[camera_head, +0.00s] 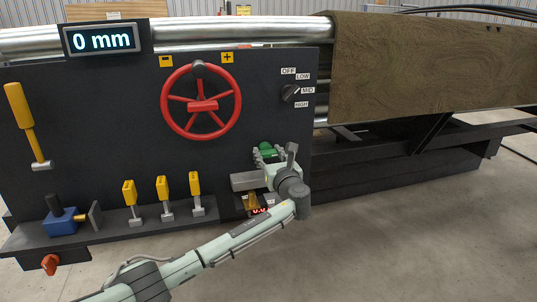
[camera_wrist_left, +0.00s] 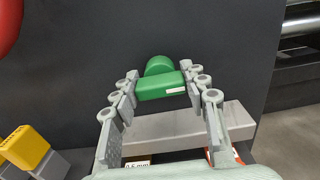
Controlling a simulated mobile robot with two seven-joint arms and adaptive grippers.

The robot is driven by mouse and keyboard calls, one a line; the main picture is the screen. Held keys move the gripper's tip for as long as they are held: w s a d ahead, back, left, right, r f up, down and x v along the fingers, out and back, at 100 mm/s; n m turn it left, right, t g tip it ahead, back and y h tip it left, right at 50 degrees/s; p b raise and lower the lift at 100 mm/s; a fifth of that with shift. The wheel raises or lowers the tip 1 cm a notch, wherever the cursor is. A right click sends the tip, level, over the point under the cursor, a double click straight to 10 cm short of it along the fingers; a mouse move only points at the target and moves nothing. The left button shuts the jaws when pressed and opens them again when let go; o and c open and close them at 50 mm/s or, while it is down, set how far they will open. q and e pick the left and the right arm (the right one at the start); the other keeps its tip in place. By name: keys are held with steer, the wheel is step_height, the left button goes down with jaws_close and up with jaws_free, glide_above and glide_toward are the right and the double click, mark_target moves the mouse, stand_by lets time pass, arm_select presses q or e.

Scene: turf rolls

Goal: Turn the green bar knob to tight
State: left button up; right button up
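The green bar knob sits on the dark panel of the machine, low and right of the red wheel. In the head view only part of the green knob (camera_head: 267,147) shows behind my gripper. In the left wrist view the green bar knob (camera_wrist_left: 160,86) lies nearly level, its right end slightly higher, with a small pale strip on its front. My left gripper (camera_head: 266,157) reaches the panel there. In the left wrist view its fingers (camera_wrist_left: 160,80) stand at both ends of the bar and appear to touch it. My right gripper is not in view.
A red handwheel (camera_head: 202,105) is above left, and a black selector (camera_head: 290,92) with speed labels is above right. A grey block (camera_wrist_left: 185,120) juts out below the knob. Several yellow-handled levers (camera_head: 163,190) stand at left. A display (camera_head: 102,40) reads 0 mm.

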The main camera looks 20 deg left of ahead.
arm_select(q)
steer(key=c, duration=0.3)
